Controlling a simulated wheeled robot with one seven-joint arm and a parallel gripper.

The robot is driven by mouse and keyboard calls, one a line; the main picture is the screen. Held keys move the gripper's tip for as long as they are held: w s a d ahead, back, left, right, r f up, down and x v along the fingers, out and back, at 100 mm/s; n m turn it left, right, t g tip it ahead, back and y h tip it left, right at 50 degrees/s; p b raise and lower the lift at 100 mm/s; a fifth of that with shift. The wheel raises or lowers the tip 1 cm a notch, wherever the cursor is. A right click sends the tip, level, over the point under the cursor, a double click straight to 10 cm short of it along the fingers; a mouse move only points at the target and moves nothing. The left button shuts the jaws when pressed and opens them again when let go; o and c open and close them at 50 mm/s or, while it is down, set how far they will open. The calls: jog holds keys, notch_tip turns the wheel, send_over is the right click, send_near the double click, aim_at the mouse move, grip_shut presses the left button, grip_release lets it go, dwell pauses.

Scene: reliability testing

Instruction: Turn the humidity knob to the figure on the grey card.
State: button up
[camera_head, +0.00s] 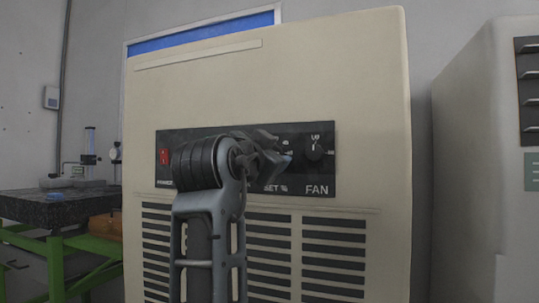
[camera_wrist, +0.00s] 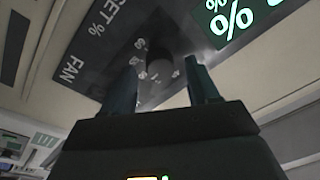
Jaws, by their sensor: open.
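My gripper (camera_head: 275,154) is in front of the black control panel (camera_head: 325,178) on a beige cabinet, near the "SET %" label. In the wrist view my gripper (camera_wrist: 162,62) is open, one finger on each side of a dark round knob (camera_wrist: 161,66) with small pale figures around it. I cannot tell whether the fingers touch it. In the head view my arm hides most of this part of the panel. The wrist view shows a lit green percent display (camera_wrist: 236,17), its number mostly cut off. I cannot make out a grey card.
A fan knob (camera_head: 315,153) sits at the panel's right, and a red power switch (camera_head: 165,156) at its left. Vent slots (camera_head: 333,250) lie below. A second cabinet (camera_head: 475,160) stands at right. A dark-topped green bench (camera_head: 55,208) stands at left.

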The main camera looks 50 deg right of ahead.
jog(key=v, duration=0.7)
jog(key=shift+a+b, duration=0.25)
jog(key=shift+b, duration=0.1)
jog(key=w+a+f+n+t+y+p, duration=0.1)
jog(key=a+f+n+t+y, duration=0.3)
jog(key=f+n, duration=0.6)
jog(key=w+a+f+n+t+y+p, duration=0.15)
jog(key=f+n+t+y, duration=0.4)
jog(key=f, duration=0.85)
jog(key=s+a+f+n+y+p, duration=0.2)
jog(key=s+a+f+n+y, duration=0.35)
jog(key=s+f, duration=0.55)
jog(key=s+a+f+y+p, duration=0.1)
jog(key=s+a, duration=0.1)
jog(key=s, duration=1.1)
jog(key=s+a+g+y+p, duration=0.1)
jog(key=s+a+y, duration=0.1)
jog(key=s, duration=1.1)
jog(key=shift+a+f, duration=0.2)
jog(key=shift+f, duration=0.2)
